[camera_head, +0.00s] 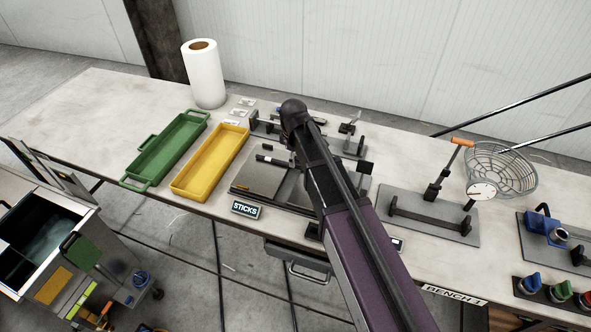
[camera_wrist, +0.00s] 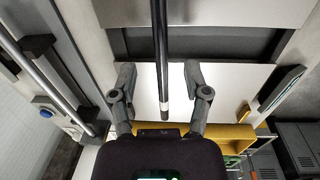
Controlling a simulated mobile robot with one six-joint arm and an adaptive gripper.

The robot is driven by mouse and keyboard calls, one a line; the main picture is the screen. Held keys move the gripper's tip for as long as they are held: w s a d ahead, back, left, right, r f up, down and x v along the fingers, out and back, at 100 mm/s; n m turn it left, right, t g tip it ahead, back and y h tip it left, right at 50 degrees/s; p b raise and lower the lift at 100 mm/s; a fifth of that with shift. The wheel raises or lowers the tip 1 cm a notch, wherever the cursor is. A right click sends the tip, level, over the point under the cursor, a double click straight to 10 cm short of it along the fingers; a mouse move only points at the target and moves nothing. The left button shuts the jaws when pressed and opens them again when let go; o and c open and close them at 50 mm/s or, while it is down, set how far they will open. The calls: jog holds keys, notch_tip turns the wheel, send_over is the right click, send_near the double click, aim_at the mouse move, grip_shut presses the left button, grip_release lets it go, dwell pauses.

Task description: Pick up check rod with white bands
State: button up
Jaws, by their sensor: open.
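The check rod (camera_wrist: 161,50) is a slim black rod with a white band near its lower end in the wrist view. It runs up from between my fingers to the top edge. My gripper (camera_wrist: 159,72) is open, one finger on each side of the rod, with gaps between fingers and rod. In the head view a short dark piece with a white mark (camera_head: 270,160) shows over the steel plate (camera_head: 262,178), left of my arm; I cannot tell for sure that it is the rod. My arm hides the gripper there.
A yellow tray (camera_head: 192,190) and a green tray (camera_head: 148,174) lie left of the plate. A paper roll (camera_head: 205,85) stands behind. A fixture with an orange handle (camera_head: 461,142) and a wire basket (camera_head: 510,172) are at right.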

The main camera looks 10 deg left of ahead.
jog(key=shift+f+b, duration=1.25)
jog(key=shift+f, duration=0.3)
grip_shut()
